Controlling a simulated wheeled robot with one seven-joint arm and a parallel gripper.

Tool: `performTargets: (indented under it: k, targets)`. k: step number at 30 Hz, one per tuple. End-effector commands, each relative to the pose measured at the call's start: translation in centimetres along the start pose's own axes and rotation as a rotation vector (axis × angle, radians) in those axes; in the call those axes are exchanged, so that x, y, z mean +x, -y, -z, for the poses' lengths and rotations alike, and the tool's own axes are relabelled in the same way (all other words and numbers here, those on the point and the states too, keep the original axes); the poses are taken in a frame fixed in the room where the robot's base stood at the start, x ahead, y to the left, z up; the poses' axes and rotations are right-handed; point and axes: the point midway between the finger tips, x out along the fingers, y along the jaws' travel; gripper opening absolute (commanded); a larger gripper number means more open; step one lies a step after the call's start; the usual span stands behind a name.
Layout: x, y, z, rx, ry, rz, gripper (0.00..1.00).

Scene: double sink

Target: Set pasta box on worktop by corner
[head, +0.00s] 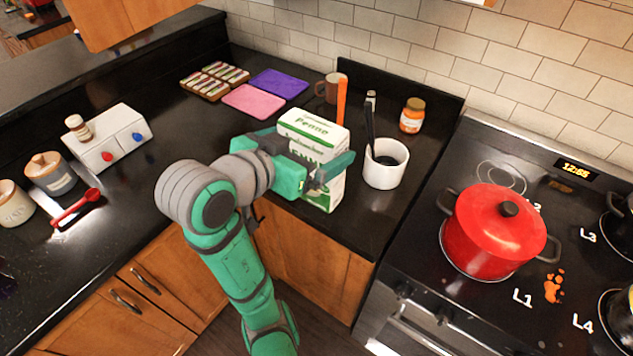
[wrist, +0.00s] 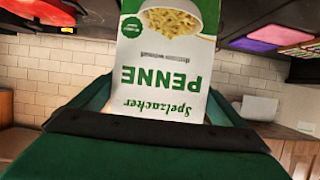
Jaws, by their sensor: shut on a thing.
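The pasta box (head: 312,132) is white and green with "Penne" on it. My gripper (head: 322,174) is shut on it, with the fingers across its middle. The box looks roughly upright near the front edge of the worktop (head: 215,140), by the inner corner. I cannot tell whether its base touches the worktop. In the wrist view the pasta box (wrist: 165,60) shows upside down between the fingers of my gripper (wrist: 160,105).
Purple (head: 279,83) and pink (head: 252,101) mats lie behind left. A red pot (head: 492,235) sits on the stove at right.

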Motion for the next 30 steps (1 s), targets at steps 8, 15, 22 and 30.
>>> performTargets:
  k: [8, 15, 22, 30]
  targets:
    - [2.6, 0.8, -0.7, 0.001, 0.002, -0.006, 0.55]
    - [7.4, 3.0, -1.0, 0.005, 0.002, -0.016, 0.55]
    - [11.1, 5.5, -2.9, 0.002, 0.002, -0.009, 0.55]
    - [13.2, 7.3, -4.6, 0.001, -0.001, 0.001, 0.55]
